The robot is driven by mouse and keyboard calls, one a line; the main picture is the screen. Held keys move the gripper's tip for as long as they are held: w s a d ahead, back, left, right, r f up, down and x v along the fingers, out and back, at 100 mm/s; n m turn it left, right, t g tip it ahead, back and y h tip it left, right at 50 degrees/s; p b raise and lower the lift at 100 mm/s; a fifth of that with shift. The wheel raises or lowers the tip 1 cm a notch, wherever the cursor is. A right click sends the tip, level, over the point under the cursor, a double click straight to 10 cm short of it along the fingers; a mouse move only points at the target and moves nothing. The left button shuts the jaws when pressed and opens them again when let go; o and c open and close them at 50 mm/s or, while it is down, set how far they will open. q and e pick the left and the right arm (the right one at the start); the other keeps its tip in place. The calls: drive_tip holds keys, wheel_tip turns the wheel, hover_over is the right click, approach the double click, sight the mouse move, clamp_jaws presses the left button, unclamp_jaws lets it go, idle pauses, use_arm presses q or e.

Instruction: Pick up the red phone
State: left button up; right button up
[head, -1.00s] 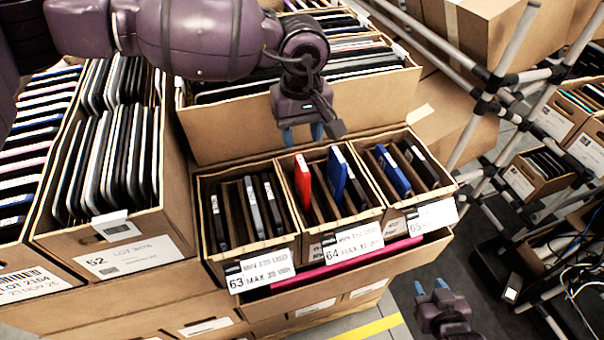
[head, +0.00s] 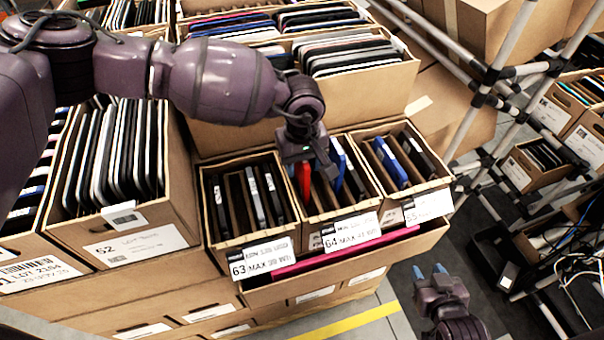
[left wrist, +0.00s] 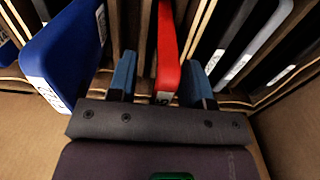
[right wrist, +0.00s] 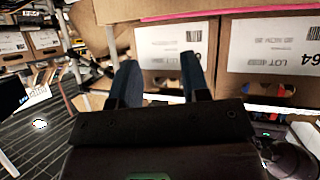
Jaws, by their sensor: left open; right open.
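The red phone (head: 303,181) stands upright in a slot of carton 64 (head: 347,228), the middle of three small cartons. In the left wrist view the red phone (left wrist: 167,58) rises between the two blue fingertips of my left gripper (left wrist: 160,80), with a gap on each side. In the head view my left gripper (head: 308,172) is over the carton and hides part of the phone. It is open. My right gripper (head: 429,272) is open and empty, low in front of the cartons. Its fingers also show in the right wrist view (right wrist: 157,85).
A blue phone (head: 338,162) stands just right of the red one; it also shows in the left wrist view (left wrist: 66,50). Carton 63 (head: 262,250) with dark devices is at the left, carton 65 (head: 428,204) at the right. A tall carton wall (head: 220,135) rises behind.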

use_arm(q)
clamp_jaws()
use_arm(e)
drive_tip(key=shift+s+d+f, duration=0.1)
drive_tip(key=shift+s+f, duration=0.4)
drive_tip(key=shift+s, duration=0.05)
use_arm(q)
drive_tip(key=shift+r, duration=0.1)
use_arm(e)
drive_tip(key=shift+w+r, duration=0.1)
use_arm(q)
wheel_tip(320, 180, up, 20)
drive_tip(key=b, duration=0.2)
use_arm(e)
wheel_tip(320, 180, down, 2)
drive_tip(key=shift+f, duration=0.15)
